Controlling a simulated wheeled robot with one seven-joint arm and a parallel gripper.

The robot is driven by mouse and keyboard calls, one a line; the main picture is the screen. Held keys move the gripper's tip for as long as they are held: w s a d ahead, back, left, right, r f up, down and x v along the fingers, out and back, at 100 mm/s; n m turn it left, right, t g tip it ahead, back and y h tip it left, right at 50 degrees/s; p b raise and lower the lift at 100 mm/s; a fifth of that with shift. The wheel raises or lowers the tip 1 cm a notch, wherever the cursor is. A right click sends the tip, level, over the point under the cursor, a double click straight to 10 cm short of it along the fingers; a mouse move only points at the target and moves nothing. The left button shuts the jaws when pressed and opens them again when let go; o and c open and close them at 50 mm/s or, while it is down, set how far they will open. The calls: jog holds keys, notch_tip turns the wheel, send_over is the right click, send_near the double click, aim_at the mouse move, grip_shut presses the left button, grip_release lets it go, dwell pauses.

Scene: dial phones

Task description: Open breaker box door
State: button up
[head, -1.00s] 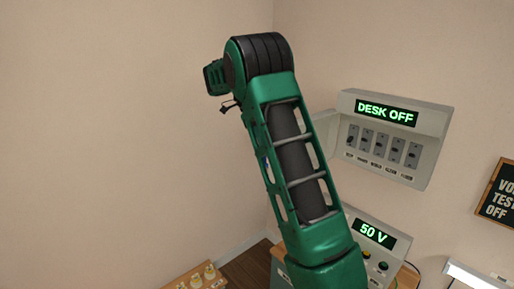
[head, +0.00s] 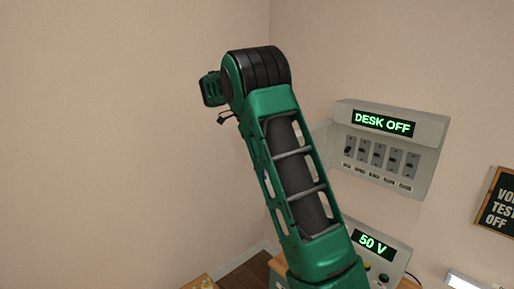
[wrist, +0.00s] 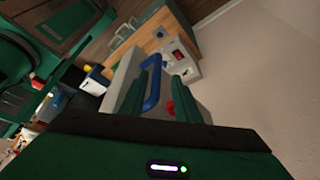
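The breaker box (head: 390,150) is on the wall right of my arm in the head view, with a green "DESK OFF" display and a row of switches exposed. Its pale door (head: 321,134) stands swung out at the box's left side, partly hidden behind my arm. In the wrist view, a grey panel (wrist: 122,78), apparently the door, carries a blue handle (wrist: 153,82). My gripper (wrist: 160,92) has its green fingers apart, with the handle showing between them. I see no clear contact between fingers and handle. The fingers are not visible in the head view.
A "50 V" console (head: 378,246) stands below the breaker box. A dark sign (head: 497,203) hangs at right. A wooden surface (head: 200,283) shows at the bottom. The wall left of my arm is bare.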

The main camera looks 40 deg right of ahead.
jog(key=v, duration=1)
jog(key=shift+r, duration=0.2)
jog(key=shift+w, duration=0.1)
dwell(0.4)
